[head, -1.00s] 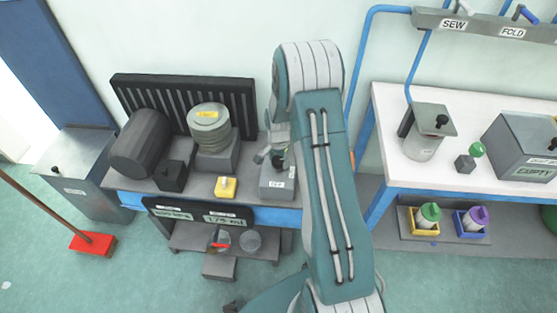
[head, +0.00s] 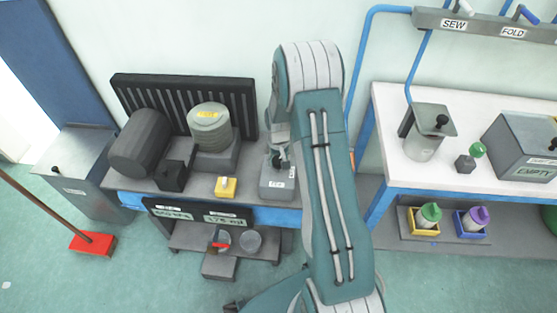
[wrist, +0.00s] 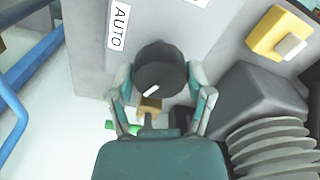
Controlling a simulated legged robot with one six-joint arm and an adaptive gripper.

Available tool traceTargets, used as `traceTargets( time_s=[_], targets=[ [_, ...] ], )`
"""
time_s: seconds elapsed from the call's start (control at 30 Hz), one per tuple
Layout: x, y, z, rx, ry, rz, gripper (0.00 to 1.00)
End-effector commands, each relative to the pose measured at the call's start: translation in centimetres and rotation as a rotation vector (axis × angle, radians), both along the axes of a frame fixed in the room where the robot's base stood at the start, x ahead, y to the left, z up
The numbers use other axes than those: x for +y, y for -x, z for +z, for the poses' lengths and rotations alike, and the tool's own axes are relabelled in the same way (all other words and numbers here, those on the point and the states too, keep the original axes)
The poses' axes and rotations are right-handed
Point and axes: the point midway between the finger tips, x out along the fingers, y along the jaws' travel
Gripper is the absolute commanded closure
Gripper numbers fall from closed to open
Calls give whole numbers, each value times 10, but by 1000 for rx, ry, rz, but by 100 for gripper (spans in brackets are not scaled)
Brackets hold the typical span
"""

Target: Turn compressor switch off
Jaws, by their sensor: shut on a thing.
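The compressor switch is a grey box (head: 278,184) with a dark round knob on top, at the right end of the compressor bench. In the wrist view the knob (wrist: 165,72) sits between the fingers of my gripper (wrist: 160,88), which is shut on it. A short white mark shows on the knob's near side. A white label reading AUTO (wrist: 118,24) is on the surface beside it, and a second label is cut off at the top edge. In the head view my arm and gripper (head: 277,158) partly hide the knob.
Left of the switch are a yellow block (head: 227,187), a ribbed grey cylinder (head: 210,130) and a dark motor drum (head: 138,143). A black finned panel (head: 180,92) stands behind them. A white workbench (head: 389,150) stands on the right.

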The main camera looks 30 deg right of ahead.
Motion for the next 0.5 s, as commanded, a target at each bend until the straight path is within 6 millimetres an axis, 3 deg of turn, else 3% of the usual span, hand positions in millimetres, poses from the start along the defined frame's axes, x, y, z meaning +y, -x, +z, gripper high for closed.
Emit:
traceTargets(
  time_s=[0.5],
  targets=[
    [1,0,-1,-1,0,344,82]
  ],
)
